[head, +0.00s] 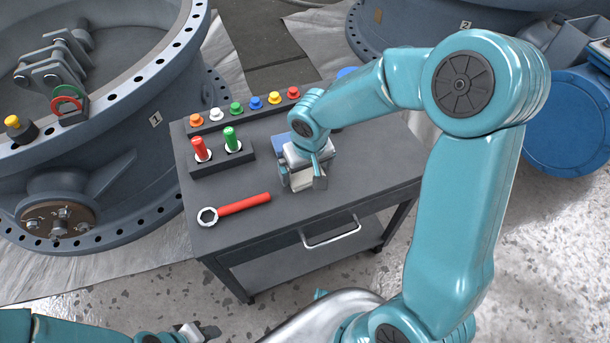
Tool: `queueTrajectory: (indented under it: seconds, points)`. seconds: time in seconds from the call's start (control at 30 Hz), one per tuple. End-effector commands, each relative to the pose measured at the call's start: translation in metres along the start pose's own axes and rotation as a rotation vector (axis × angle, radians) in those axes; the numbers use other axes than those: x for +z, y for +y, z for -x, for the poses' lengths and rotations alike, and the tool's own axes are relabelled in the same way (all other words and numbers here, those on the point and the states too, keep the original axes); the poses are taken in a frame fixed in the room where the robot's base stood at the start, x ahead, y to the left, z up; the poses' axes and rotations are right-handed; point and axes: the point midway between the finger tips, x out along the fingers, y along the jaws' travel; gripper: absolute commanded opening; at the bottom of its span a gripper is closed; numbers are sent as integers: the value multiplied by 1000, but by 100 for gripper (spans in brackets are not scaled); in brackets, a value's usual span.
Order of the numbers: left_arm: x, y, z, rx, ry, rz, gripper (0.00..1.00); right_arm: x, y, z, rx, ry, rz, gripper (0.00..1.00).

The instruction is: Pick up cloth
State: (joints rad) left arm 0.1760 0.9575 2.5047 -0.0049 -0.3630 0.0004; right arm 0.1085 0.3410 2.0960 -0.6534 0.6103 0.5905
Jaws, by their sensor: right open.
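My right gripper (303,184) is over the dark grey cart top (355,175), pointing down, with its fingers apart. A pale cream, cloth-like item (308,177) shows between and below the fingers; the gripper hides much of it, and I cannot tell whether they touch. A flat blue item (283,155) lies just behind the gripper, partly hidden by it. I cannot tell which of these two is the cloth. My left gripper (197,332) shows only in part at the bottom edge, away from the cart.
A red-handled wrench (240,204) lies left of the gripper. A block with red and green plugs (222,158) and a rack of coloured knobs (245,108) stand behind it. Large valve 1 (120,120) is at left. The cart's front right top is clear.

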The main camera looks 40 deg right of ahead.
Motion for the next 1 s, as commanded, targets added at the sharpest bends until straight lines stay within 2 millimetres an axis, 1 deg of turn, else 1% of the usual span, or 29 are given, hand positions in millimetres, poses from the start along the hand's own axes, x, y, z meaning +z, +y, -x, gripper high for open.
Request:
queueTrajectory:
  seconds: [0.17, 0.2, 0.27, 0.3, 0.33, 0.63, 0.77, 0.87, 0.97, 1.0]
  points:
    - [0, 0, 0, 0, 0, 0, 43, -1, 0, 0, 0, 1, 0, 100]
    - [0, 0, 0, 0, 0, 0, 43, 0, 0, 0, 0, 1, 0, 97]
    - [0, 0, 0, 0, 0, 0, 43, 0, 0, 0, 0, 1, 0, 77]
    - [0, 0, 0, 0, 0, 0, 43, 0, 0, 0, 0, 1, 0, 64]
    - [0, 0, 0, 0, 0, 0, 43, 0, 0, 0, 0, 1, 0, 60]
    - [0, 0, 1, 0, 0, 0, 43, -1, 0, 2, 0, 2, 0, 60]
    - [0, 1, 4, 0, 0, 0, 43, -3, 0, 11, -1, 5, -2, 60]
    - [0, 3, 9, 0, 0, 0, 43, -6, 0, 27, -1, 6, -2, 60]
    - [0, 6, 15, 0, 0, 0, 43, -9, -1, 50, -1, 7, -1, 60]
    - [0, 7, 19, 0, 0, 0, 43, -11, 0, 63, -1, 9, -1, 60]
